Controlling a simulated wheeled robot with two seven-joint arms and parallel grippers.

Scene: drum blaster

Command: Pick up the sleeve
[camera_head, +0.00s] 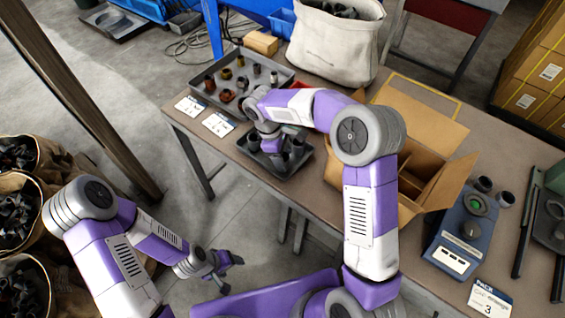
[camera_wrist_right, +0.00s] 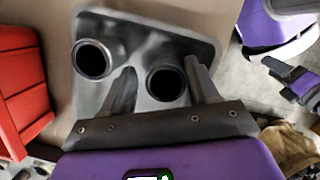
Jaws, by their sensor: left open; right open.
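Dark, hollow sleeves stand upright in a small grey tray (camera_head: 265,163) on the table. In the right wrist view one sleeve (camera_wrist_right: 165,84) sits between the fingers of my right gripper (camera_wrist_right: 160,74), and a second sleeve (camera_wrist_right: 92,59) stands to the left, outside the fingers. The right gripper is open; I cannot tell whether its fingers touch the sleeve. In the head view my right arm reaches over the tray and partly hides it. A sleeve (camera_head: 298,147) shows at the tray's right side. My left gripper (camera_head: 224,272) is open and empty, out over the floor in front of the table.
A larger tray (camera_head: 222,107) with several brown and dark parts lies behind. An open cardboard box (camera_head: 425,135) with dividers stands right of my right arm. A white bag (camera_head: 335,45) stands at the back. A blue device (camera_head: 460,240) sits farther right. A red bin (camera_wrist_right: 22,85) is beside the tray.

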